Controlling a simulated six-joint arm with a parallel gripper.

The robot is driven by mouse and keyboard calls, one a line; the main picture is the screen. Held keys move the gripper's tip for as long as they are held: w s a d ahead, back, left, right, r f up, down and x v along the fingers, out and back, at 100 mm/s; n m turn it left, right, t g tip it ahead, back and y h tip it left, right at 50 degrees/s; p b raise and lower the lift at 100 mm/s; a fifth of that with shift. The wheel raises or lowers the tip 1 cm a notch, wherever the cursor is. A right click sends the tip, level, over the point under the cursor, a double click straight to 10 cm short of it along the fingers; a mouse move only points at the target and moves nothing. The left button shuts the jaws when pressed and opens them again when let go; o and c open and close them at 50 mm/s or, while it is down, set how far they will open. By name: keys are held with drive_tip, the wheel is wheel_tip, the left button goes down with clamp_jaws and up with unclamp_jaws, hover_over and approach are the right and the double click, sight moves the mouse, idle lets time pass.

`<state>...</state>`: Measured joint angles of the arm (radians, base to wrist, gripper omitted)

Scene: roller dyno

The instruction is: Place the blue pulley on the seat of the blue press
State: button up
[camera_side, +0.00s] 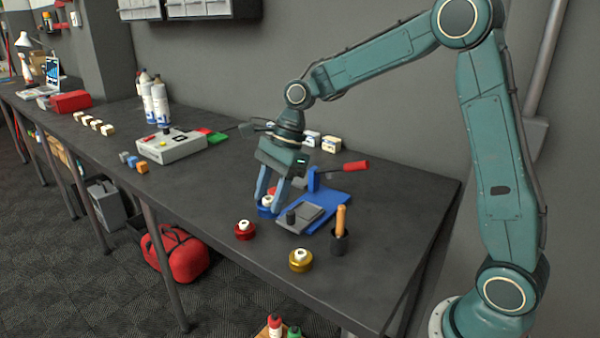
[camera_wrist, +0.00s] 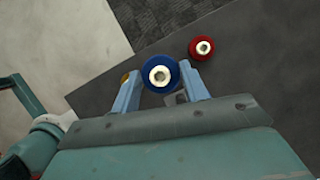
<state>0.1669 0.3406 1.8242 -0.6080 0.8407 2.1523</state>
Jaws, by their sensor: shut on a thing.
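The blue pulley (camera_side: 265,202), with a pale hub, is between the fingers of my gripper (camera_side: 268,208). In the wrist view the blue pulley (camera_wrist: 160,73) sits between both fingertips of my gripper (camera_wrist: 159,77), its hub facing the camera. My gripper is shut on it and points down, just left of the blue press (camera_side: 338,198). I cannot tell whether the pulley touches the table. The press has a blue base, a red-handled lever (camera_side: 355,165) and a grey plate (camera_side: 298,217) with a dark round post; which part is the seat is unclear.
A red pulley (camera_side: 245,230) and a gold pulley (camera_side: 300,260) stand on the table in front. A dark cup (camera_side: 340,240) with a wooden-handled tool stands right of the press. A grey control box (camera_side: 171,146) is further left. The table's front middle is clear.

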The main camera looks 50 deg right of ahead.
drive_tip(key=shift+d, duration=0.1)
hover_over(302, 213)
drive_tip(key=d, duration=0.2)
drive_tip(key=shift+s+r, duration=0.15)
drive_tip(key=shift+r, duration=0.3)
drive_tip(key=shift+f, duration=4.05)
drive_tip(key=o, duration=1)
drive_tip(key=shift+f, duration=0.1)
drive_tip(key=shift+o, duration=0.2)
drive_tip(key=v, duration=1.2)
drive_tip(key=shift+a, duration=0.15)
